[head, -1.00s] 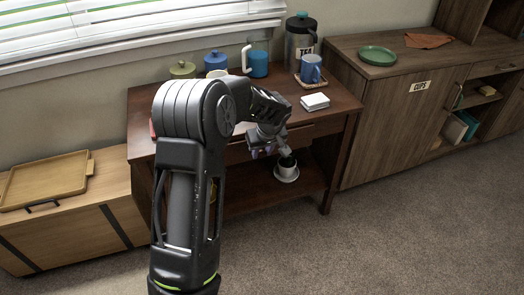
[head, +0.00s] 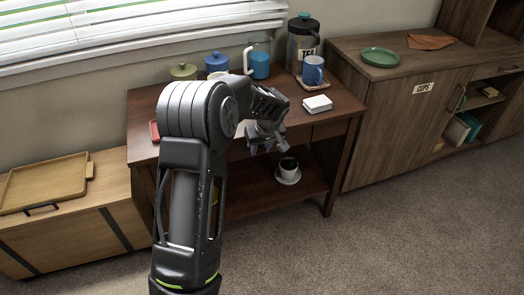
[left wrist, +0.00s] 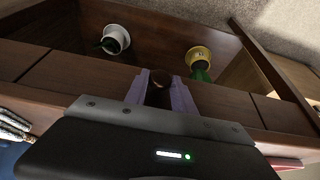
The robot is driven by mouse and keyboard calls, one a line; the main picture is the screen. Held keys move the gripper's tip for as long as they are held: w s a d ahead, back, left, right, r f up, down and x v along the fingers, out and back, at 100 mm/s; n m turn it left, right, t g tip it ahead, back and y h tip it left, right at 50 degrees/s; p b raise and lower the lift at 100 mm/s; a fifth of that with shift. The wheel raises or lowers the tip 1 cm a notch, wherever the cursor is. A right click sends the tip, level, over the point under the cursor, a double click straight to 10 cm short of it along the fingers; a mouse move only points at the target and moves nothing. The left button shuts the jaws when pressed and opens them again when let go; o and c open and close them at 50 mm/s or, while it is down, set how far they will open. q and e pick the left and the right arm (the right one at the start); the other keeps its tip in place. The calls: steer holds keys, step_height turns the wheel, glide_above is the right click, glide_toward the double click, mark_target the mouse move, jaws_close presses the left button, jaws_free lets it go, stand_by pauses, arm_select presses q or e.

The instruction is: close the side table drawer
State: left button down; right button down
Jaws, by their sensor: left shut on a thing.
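The side table (head: 345,112) is dark brown with a lower shelf and stands against the wall. Its drawer front (left wrist: 90,75) shows in the left wrist view between two seams and looks about level with the frame beside it. In the head view my arm hides most of the drawer. My left gripper (head: 268,147) is at the table's front, below the top edge. In the left wrist view its purple fingers stand on either side of a round dark knob (left wrist: 159,77), and it is shut on it. My right gripper is not in view.
On the tabletop stand a blue pitcher (head: 259,60), a tea dispenser (head: 302,45), a blue mug (head: 312,71), white cards (head: 318,103) and canisters. A white cup (head: 288,166) stands on the lower shelf. A wooden chest (head: 75,218) is left, a cabinet (head: 400,130) right. The carpet in front is clear.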

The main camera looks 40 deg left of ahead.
arm_select(q)
steer(key=shift+w+a+r, duration=0.1)
steer(key=shift+a, duration=0.1)
steer(key=c, duration=1.1)
jaws_free()
steer(key=p+v, duration=0.1)
steer(key=v, duration=0.6)
steer(key=shift+d+r, duration=0.2)
steer(key=shift+r, duration=0.05)
